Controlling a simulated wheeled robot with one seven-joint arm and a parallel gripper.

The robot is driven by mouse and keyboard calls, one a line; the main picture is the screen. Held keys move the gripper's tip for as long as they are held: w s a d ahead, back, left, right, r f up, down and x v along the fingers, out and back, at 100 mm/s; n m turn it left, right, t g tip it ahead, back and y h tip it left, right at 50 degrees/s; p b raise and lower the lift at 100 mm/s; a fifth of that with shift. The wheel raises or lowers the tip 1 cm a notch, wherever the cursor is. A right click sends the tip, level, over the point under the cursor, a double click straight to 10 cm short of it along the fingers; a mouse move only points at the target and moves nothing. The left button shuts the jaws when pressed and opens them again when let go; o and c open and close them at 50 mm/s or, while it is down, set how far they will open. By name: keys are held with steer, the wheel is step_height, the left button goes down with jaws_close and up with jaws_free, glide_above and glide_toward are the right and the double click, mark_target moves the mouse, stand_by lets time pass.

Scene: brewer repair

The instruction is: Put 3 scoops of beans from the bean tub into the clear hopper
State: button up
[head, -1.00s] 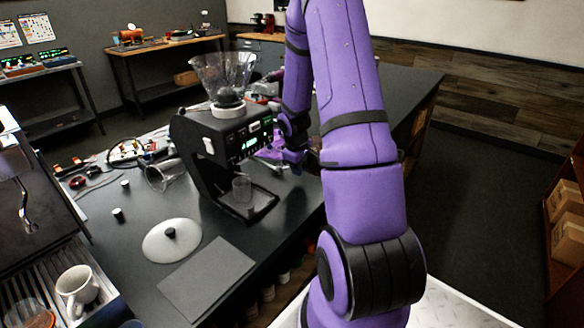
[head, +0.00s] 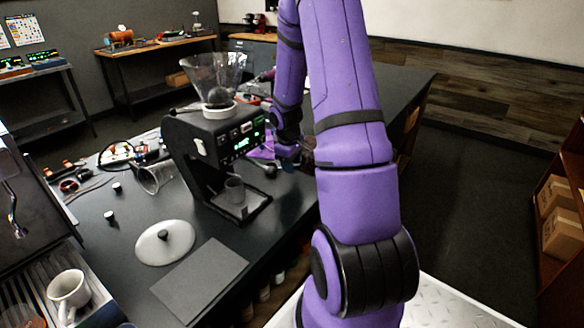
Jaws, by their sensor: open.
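The clear hopper (head: 214,72) is a transparent funnel on top of the black brewer (head: 215,140). Dark material shows low inside it, but I cannot tell how much of it is beans. My gripper (head: 285,160) is open, low over the counter to the right of the brewer, partly hidden by my arm. A small dark rounded thing (head: 268,171) lies near it; I cannot tell whether it is a scoop. I cannot make out the bean tub.
A clear jar (head: 157,176) lies tipped at left. A white mug (head: 69,291) stands at lower left.

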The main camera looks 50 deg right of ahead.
step_height(320, 180, up, 10)
steer(key=a, duration=0.1)
steer(key=shift+s+a, duration=0.2)
steer(key=shift+a, duration=0.2)
steer(key=shift+s+f, duration=0.1)
stand_by(0.4)
